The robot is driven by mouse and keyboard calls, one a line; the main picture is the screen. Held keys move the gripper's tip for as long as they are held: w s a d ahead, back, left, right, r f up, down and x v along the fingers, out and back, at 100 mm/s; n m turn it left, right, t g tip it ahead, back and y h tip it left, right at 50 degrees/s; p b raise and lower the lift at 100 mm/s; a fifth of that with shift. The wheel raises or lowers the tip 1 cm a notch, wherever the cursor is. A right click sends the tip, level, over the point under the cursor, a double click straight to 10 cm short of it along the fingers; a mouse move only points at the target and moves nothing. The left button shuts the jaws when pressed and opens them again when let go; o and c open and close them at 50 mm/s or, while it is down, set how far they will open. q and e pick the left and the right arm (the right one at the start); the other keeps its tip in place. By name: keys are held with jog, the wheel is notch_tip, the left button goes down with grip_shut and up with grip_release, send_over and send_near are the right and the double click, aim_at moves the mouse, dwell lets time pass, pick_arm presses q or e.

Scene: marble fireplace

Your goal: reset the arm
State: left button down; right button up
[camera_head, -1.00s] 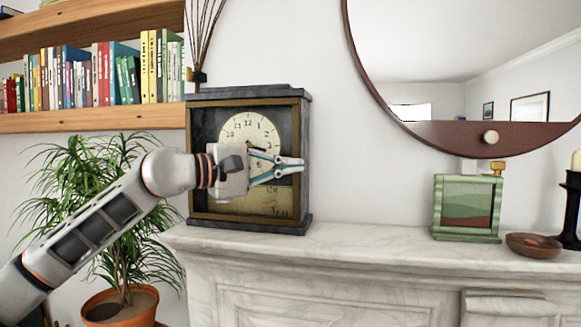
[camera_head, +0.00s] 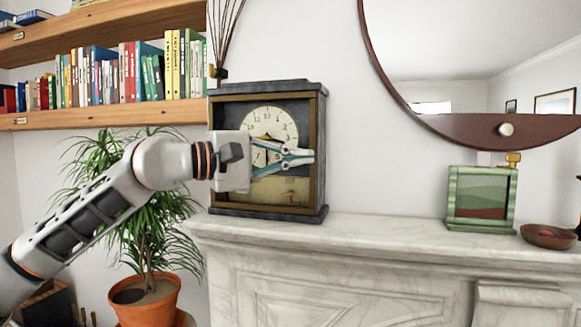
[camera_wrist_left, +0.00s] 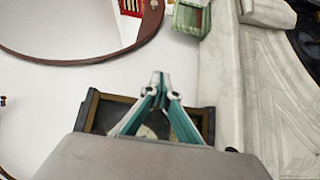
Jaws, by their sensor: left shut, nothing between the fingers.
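My left arm comes in from the left in the head view. Its gripper (camera_head: 300,157) is shut and empty, fingers pointing right, in front of the dark mantel clock (camera_head: 317,200). The gripper covers part of the clock's lower dial and case; whether it touches the clock I cannot tell. In the left wrist view the closed fingertips (camera_wrist_left: 159,80) meet in the middle, with the clock (camera_wrist_left: 90,105) behind them. My right gripper does not show.
The clock stands on the left end of the marble mantel (camera_head: 380,232). A round mirror (camera_head: 440,118) hangs above. A potted plant (camera_head: 148,303) and bookshelves (camera_head: 110,110) are at left.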

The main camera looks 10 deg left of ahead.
pick_arm(q)
jog(key=s+a+b, duration=0.1)
jog(key=s, duration=0.4)
jog(key=s+d+f+n+g+h, duration=0.1)
jog(key=d+f+n+h, duration=0.15)
jog(key=f+n, duration=0.5)
jog(key=s+d+f+n+g+h, duration=0.1)
jog(key=d+f+n+h, duration=0.15)
jog(key=f+n, duration=0.5)
jog(key=a+f+n+t+y, duration=0.3)
jog(key=a+f+n+y, duration=0.1)
jog(key=f+n, duration=0.75)
jog(key=s+a+f+n+t+y, duration=0.1)
jog(key=a+f+n+t+y, duration=0.35)
jog(key=f+n, duration=0.75)
jog(key=a+f+n+t+y, duration=0.2)
jog(key=a+f+n+y, duration=0.25)
jog(key=f+n, duration=0.7)
jog(key=s+a+f+n+g+y, duration=0.2)
jog(key=s+f+n, duration=0.3)
jog(key=s+f, duration=0.6)
jog(key=s+a+f+n+g+y, duration=0.2)
jog(key=s+a+f+n+g, duration=0.2)
jog(key=s+f, duration=0.6)
notch_tip(320, 180, down, 7)
jog(key=shift+s+a+r+n+g, duration=0.15)
jog(key=shift+s+n+g, duration=0.25)
jog(key=shift+n, duration=0.6)
